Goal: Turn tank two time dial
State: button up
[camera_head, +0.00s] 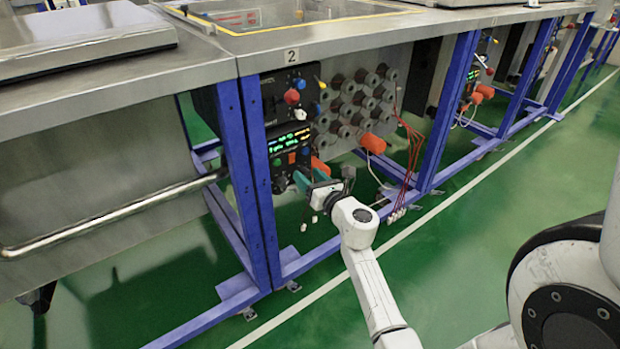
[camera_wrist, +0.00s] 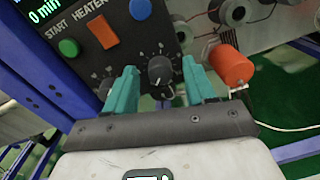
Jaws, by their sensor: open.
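The tank marked 2 (camera_head: 291,56) has a black control panel (camera_head: 277,158) with lit green and yellow displays below its top. In the wrist view, a black round dial (camera_wrist: 160,69) with a pale pointer mark sits on the panel. My gripper (camera_wrist: 162,76) has teal fingers, open, one on each side of this dial; I cannot tell if they touch it. A second dial (camera_wrist: 105,87) is partly hidden behind the left finger. No label naming either dial is readable. In the head view my gripper (camera_head: 301,181) is at the panel's lower part, and the dials are hidden.
An orange cylinder (camera_wrist: 231,66) sticks out right of the fingers. A blue frame post (camera_head: 258,190) stands left of the panel. Red cables (camera_head: 411,150) hang to the right.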

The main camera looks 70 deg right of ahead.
grip_shut()
dwell(0.3)
jog(key=shift+m+p, duration=0.3)
jog(key=m+p, duration=0.3)
jog(key=shift+r, duration=0.2)
jog(key=m+p, duration=0.5)
jog(key=m, duration=0.1)
jog(key=shift+m, duration=0.3)
jog(key=m+p, duration=0.4)
jog(key=m, duration=0.1)
jog(key=shift+s+f+y, duration=0.1)
jog(key=shift+y, duration=0.3)
jog(key=m+p, duration=0.1)
jog(key=m, duration=0.1)
jog(key=m+p, duration=0.2)
jog(key=m, duration=0.1)
jog(key=shift+d+f, duration=0.1)
jog(key=shift+f, duration=0.1)
jog(key=shift+m, duration=0.4)
